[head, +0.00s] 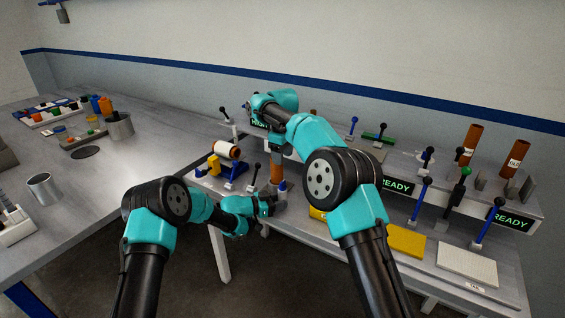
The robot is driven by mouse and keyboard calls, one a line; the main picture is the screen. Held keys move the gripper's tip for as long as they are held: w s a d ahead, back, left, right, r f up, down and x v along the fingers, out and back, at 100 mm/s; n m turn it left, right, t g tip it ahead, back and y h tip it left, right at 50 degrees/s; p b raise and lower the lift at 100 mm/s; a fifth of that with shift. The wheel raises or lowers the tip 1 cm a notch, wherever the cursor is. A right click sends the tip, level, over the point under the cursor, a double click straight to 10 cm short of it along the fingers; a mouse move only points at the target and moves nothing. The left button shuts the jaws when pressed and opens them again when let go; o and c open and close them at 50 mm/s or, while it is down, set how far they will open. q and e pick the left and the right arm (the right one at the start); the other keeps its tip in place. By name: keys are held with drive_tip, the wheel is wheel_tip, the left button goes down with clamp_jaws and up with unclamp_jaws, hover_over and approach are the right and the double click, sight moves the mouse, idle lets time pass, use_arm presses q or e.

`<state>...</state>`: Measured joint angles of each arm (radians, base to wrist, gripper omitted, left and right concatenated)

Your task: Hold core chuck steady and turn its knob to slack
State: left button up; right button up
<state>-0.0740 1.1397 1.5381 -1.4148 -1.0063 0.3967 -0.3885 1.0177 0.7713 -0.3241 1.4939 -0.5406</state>
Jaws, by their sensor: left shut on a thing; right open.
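An upright orange-brown core (277,172) stands on the bench near the middle, with a small grey-blue piece (282,187) at its lower end, which I take to be the core chuck. My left gripper (272,204) is shut on the chuck from the left, low beside the core. The gripper hides most of the chuck. My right gripper (252,106) is open, higher up and behind, near a lit sign that it partly covers. My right arm crosses in front of the bench. I cannot make out the chuck's knob.
Right are green READY displays (397,187), blue levers (421,195), a yellow pad (406,240) and orange tubes (470,139). A metal cup (44,188) stands on the left table.

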idle(0.3)
use_arm(q)
drive_tip(key=o, duration=0.8)
drive_tip(key=v, duration=1.2)
